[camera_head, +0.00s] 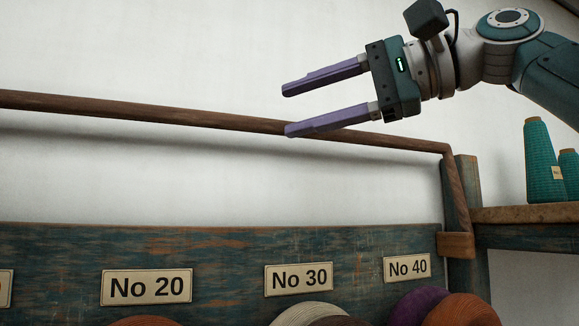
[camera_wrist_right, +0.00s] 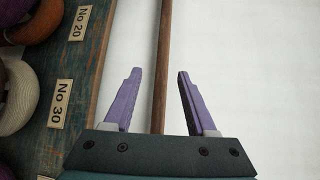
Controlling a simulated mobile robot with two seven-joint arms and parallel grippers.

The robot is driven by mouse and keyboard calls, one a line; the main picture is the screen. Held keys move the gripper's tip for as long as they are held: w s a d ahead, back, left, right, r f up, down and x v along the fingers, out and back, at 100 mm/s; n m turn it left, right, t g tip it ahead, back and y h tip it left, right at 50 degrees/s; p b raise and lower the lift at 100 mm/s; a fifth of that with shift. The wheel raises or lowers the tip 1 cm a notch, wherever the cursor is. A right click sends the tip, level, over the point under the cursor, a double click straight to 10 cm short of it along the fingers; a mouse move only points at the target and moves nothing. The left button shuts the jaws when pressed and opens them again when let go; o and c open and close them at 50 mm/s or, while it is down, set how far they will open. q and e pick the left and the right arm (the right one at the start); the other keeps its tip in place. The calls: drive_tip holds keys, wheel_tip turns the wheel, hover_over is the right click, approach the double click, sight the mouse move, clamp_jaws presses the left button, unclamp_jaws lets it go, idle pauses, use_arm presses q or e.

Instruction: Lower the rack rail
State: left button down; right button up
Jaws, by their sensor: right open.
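The rack rail (camera_head: 200,117) is a long brown wooden bar running across the head view above the labelled rack board. It bends down at its right end into a side arm (camera_head: 457,195) that meets a wooden block on the rack. My right gripper (camera_head: 285,110) is open, with two purple fingers pointing left at the rail. In the head view its lower finger overlaps the rail. In the right wrist view the rail (camera_wrist_right: 162,60) runs between the two open fingers (camera_wrist_right: 160,72), touching neither visibly. My left gripper is not in view.
The worn blue rack board (camera_head: 220,245) carries labels No 20 (camera_head: 147,286), No 30 (camera_head: 298,278) and No 40 (camera_head: 407,268). Yarn balls (camera_head: 310,314) sit below it. Teal yarn cones (camera_head: 541,160) stand on a wooden shelf (camera_head: 530,213) at right. Bare white wall is behind the rail.

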sight(243, 116)
drive_tip(key=p+x, duration=0.2)
drive_tip(key=x, duration=0.1)
drive_tip(key=p+x, duration=0.2)
drive_tip(key=p, duration=0.1)
drive_tip(key=r+p+x, duration=0.1)
drive_tip(key=p+x, duration=0.1)
drive_tip(key=x, duration=0.1)
drive_tip(key=shift+a, duration=0.4)
drive_tip(key=shift+w+a+f+p, duration=0.25)
drive_tip(key=shift+a+p, duration=0.15)
drive_tip(key=shift+p, duration=0.05)
drive_tip(key=shift+f, duration=0.1)
drive_tip(key=c, duration=0.6)
clamp_jaws()
